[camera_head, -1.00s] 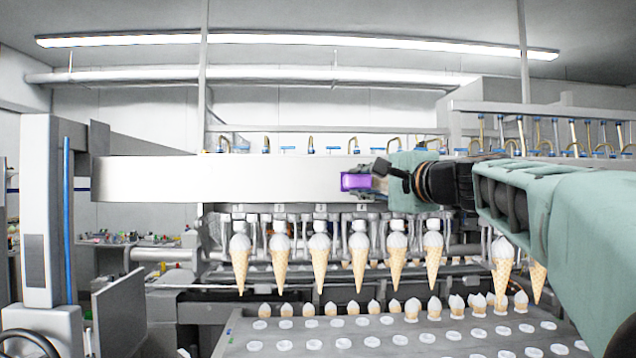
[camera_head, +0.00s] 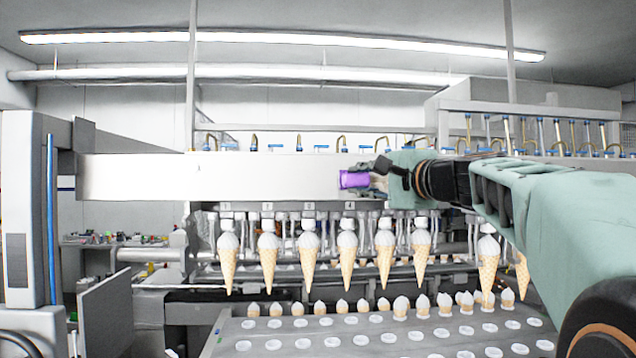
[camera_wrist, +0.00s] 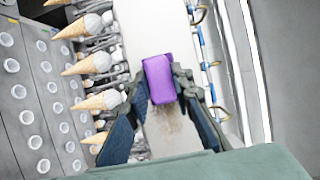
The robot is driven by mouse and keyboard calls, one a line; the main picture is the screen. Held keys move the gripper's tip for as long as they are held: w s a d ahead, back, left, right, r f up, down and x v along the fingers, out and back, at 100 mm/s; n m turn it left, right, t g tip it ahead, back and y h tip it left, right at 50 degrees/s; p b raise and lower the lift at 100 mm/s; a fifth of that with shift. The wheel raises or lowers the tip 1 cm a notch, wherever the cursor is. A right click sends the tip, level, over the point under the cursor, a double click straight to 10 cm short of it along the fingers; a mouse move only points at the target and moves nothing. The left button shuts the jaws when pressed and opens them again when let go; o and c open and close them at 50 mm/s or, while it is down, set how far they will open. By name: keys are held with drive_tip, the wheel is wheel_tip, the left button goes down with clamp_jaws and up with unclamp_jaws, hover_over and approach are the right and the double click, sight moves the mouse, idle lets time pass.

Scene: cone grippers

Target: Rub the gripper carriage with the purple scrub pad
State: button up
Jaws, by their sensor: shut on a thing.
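The gripper carriage (camera_head: 210,177) is a long, pale metal beam running across the machine above a row of hanging ice cream cones. It also shows in the wrist view (camera_wrist: 150,28) as a pale band, with a brownish smudged patch (camera_wrist: 170,130) near my fingers. My gripper (camera_head: 372,180) is at the right part of the beam, shut on the purple scrub pad (camera_head: 354,179). In the wrist view the pad (camera_wrist: 159,79) sits between my two fingertips, over the beam's face. I cannot tell for sure whether the pad touches the beam.
Several cones (camera_head: 268,258) hang in a row just below the beam. A tray with round holes and cones (camera_head: 300,340) lies lower in front. Hoses with blue fittings (camera_head: 254,145) stand along the beam's top. A grey post (camera_head: 20,220) stands at the left.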

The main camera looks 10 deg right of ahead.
drive_tip(key=d, duration=1.1)
idle(0.8)
drive_tip(key=shift+w+a+b, duration=0.1)
drive_tip(key=shift+a+b, duration=1.4)
drive_tip(key=shift+a, duration=5.3)
drive_tip(key=shift+s+f+b, duration=0.1)
drive_tip(key=shift+s+b, duration=0.2)
drive_tip(key=shift+s, duration=0.05)
drive_tip(key=shift+s+b, duration=0.8)
drive_tip(key=shift+s, duration=1.75)
drive_tip(key=shift+s, duration=0.1)
